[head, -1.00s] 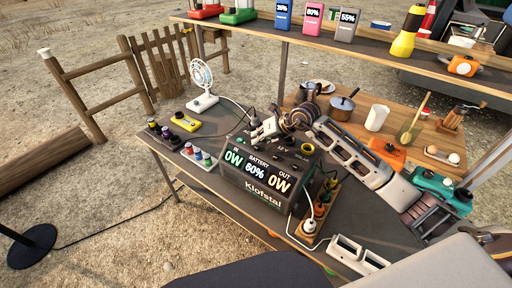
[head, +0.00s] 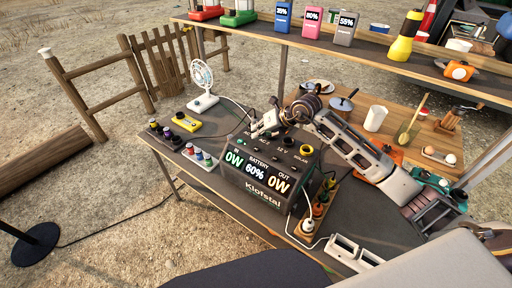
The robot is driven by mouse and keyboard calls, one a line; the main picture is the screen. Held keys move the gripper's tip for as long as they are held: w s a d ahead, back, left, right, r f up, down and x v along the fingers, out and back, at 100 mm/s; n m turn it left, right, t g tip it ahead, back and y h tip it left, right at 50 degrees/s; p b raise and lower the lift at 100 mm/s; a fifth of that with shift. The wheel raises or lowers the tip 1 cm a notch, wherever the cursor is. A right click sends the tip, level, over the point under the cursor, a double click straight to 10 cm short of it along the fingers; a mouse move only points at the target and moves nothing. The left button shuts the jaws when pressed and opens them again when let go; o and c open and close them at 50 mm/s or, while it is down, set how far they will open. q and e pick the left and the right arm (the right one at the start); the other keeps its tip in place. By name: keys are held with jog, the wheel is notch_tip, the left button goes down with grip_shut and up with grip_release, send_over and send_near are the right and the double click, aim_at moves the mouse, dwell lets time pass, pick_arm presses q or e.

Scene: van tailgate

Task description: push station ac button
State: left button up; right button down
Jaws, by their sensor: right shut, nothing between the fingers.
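The power station (head: 250,196) is a dark box marked Klofstal on the table. Its front display reads 0W in, battery 60% and 0W out. Its top panel carries AC, 12 V and solar labels, with small buttons and sockets. My right gripper (head: 260,131) is shut and empty, over the back left part of that panel near the AC labels. Whether its fingertips touch the panel or a button cannot be told. The gripper hides part of the panel's back. The AC button itself is too small to make out clearly. My left gripper is not in view.
A white fan (head: 202,88), a yellow device (head: 187,125) and small colored jars (head: 199,155) stand left of the station. A plug strip (head: 316,212) with a cable lies close on its right. A shelf (head: 270,32) with colored packs spans the back.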

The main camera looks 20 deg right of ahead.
notch_tip(320, 180, up, 2)
jog(key=shift+r+p, duration=0.1)
jog(key=shift+p, duration=0.4)
jog(key=shift+d, duration=0.1)
dwell(1.3)
